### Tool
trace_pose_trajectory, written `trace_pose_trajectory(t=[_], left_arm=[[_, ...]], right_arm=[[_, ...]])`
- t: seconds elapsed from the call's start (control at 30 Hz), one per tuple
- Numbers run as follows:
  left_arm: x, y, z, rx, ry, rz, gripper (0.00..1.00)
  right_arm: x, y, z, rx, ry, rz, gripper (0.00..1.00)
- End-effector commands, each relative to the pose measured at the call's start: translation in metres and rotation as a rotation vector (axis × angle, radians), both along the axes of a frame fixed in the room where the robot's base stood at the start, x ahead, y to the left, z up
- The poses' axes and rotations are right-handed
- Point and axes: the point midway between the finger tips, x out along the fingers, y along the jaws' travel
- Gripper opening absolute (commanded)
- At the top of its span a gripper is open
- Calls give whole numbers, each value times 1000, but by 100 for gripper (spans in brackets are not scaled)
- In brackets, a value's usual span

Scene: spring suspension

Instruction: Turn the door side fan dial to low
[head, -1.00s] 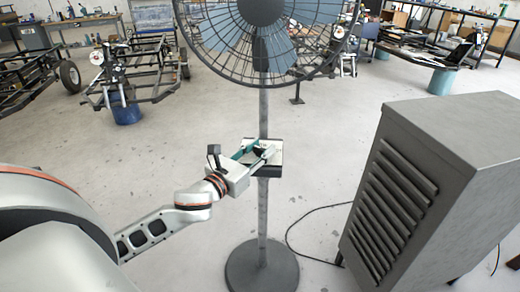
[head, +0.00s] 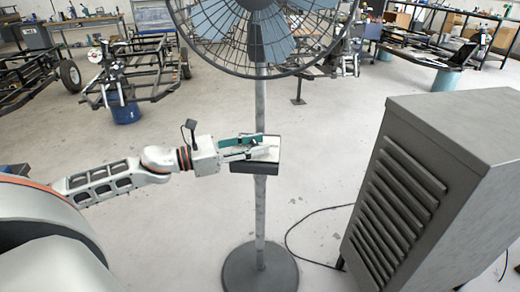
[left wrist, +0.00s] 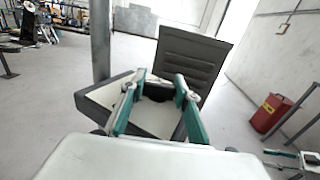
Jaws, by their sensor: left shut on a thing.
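The fan (head: 260,30) stands on a grey pole with a round base (head: 260,270). A dark control box with a pale top face (head: 257,168) is fixed on the pole; it also shows in the left wrist view (left wrist: 95,97). My left gripper (head: 258,146) reaches in from the left, its teal fingers over the box top. In the left wrist view the fingers (left wrist: 160,92) stand on either side of a dark dial (left wrist: 158,91), shut on it. The dial's setting and markings are hidden or too small to read. My right gripper (left wrist: 283,160) seems to show at the lower right there, cut off.
A large grey louvred cabinet (head: 440,180) stands close on the right, with a black cable (head: 315,212) on the floor towards the pole. A vehicle frame (head: 140,75) and workbenches are behind.

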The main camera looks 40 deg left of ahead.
Motion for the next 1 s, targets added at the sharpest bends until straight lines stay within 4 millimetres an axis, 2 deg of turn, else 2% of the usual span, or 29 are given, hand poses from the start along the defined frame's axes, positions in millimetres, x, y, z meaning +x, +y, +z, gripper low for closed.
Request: trace_pose_trajectory(t=[0.03, 0.07, 0.4, 0.7, 1.0], left_arm=[[2, 2, -13, 5, 10, -39, 10], [2, 2, -14, 3, 13, -66, 10], [3, 1, -11, -1, 11, -307, 10], [2, 1, -5, -2, 4, -416, 10], [1, 1, 1, -1, -3, -447, 10]], right_arm=[[-5, 2, -12, 3, 15, 4, 40], [-5, 4, -13, 5, 15, 7, 40], [-2, 16, -19, 31, 12, 27, 40], [8, 37, -6, 104, -26, 25, 40], [12, 43, 1, 127, -43, 24, 40]])
